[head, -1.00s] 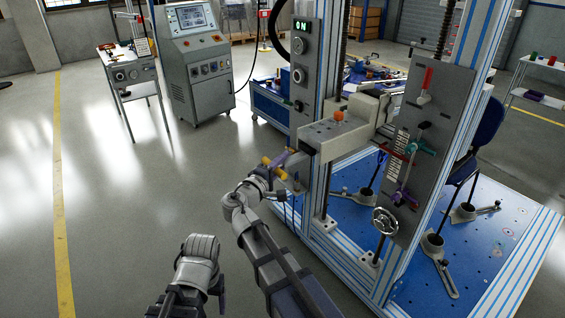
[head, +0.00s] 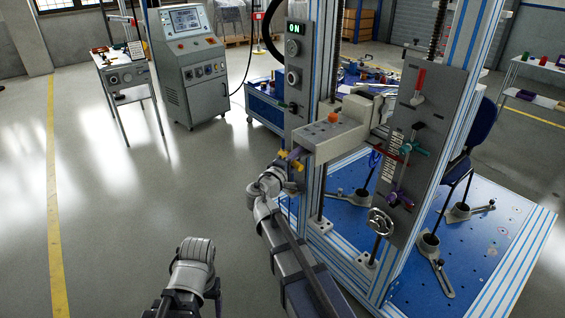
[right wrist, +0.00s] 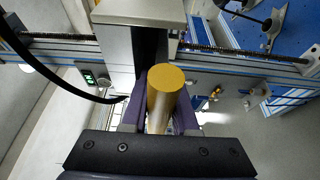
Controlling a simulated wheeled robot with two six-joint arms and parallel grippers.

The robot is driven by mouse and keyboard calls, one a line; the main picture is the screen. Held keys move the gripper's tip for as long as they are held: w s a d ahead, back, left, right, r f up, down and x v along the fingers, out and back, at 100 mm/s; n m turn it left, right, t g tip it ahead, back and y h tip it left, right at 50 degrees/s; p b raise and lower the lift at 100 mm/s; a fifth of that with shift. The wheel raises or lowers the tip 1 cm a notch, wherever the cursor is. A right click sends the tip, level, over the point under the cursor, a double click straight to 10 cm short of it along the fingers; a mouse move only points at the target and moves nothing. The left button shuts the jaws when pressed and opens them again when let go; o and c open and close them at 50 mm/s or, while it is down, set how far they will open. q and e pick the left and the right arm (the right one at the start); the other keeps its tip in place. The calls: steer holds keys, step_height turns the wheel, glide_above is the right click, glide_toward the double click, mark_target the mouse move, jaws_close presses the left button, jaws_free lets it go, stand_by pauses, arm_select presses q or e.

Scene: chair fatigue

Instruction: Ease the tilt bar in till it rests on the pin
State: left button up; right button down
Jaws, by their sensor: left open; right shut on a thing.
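My right gripper (head: 292,159) is shut on a bar with yellow ends (head: 298,166), beside the left end of the grey block (head: 325,137) on the test frame. In the right wrist view the bar (right wrist: 165,85) is a yellow-capped cylinder between purple fingers (right wrist: 160,118). Its end points up in that view, close under a grey block (right wrist: 138,11) and a dark upright. I cannot tell whether the bar touches the block. I cannot pick out the pin. My left arm shows low at the left, but its fingers are not visible.
A control panel with red, teal and purple levers (head: 405,160) and a handwheel (head: 380,222) stands right of the block. An orange knob (head: 333,117) tops the block. A black cable (right wrist: 45,70) curves at the left in the right wrist view. The floor at left is clear.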

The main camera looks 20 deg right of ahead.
steer(key=d, duration=0.1)
steer(key=w+d, duration=0.1)
steer(key=shift+d, duration=0.35)
steer(key=c, duration=0.7)
jaws_free()
steer(key=shift+c, duration=0.2)
steer(key=shift+a, duration=0.15)
